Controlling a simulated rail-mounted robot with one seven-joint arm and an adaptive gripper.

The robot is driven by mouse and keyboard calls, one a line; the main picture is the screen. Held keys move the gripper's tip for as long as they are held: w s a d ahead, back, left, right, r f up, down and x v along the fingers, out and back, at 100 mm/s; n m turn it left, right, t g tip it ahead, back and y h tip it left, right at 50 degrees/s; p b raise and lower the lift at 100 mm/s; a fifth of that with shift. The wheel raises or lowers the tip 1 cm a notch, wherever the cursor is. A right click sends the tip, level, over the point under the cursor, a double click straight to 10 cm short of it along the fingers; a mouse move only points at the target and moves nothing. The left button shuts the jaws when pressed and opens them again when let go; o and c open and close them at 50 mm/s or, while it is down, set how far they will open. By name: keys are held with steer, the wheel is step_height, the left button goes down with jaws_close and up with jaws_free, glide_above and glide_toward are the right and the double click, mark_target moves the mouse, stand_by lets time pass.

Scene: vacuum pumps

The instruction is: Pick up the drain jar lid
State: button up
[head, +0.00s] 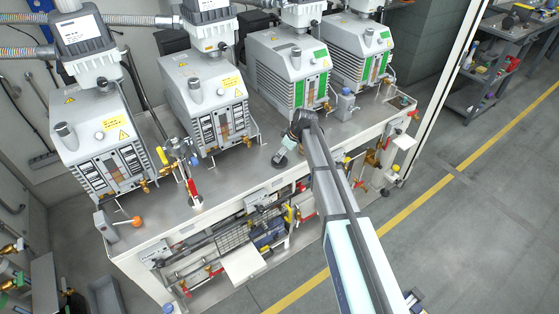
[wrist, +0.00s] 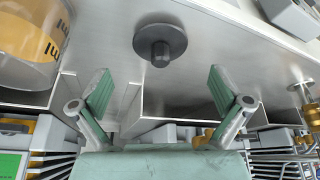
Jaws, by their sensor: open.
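The drain jar lid is most likely the dark grey disc with a short knob (wrist: 160,45) lying flat, knob up, on the steel bench top in the wrist view. It also shows as a small dark disc (head: 279,161) on the bench in the head view. My gripper (wrist: 160,84) is open and empty, its two green-padded fingers spread wide. The lid lies just beyond the fingertips, roughly centred between them, and is not held. In the head view my gripper (head: 287,143) is low over the bench beside the lid, partly hidden by my arm.
A brass fitting (wrist: 306,92) is at right. Several grey vacuum pumps (head: 205,100) line the back of the bench (head: 238,180). A red-handled valve (head: 192,185) stands left.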

steer(key=p+x, duration=0.2)
steer(key=x, duration=0.2)
steer(key=shift+w+a+r, duration=0.1)
steer(key=shift+w+a, duration=0.05)
steer(key=shift+a, duration=0.05)
steer(key=shift+a+f, duration=0.15)
steer(key=shift+f, duration=0.25)
steer(key=shift+c, duration=0.4)
steer(key=c, duration=1.5)
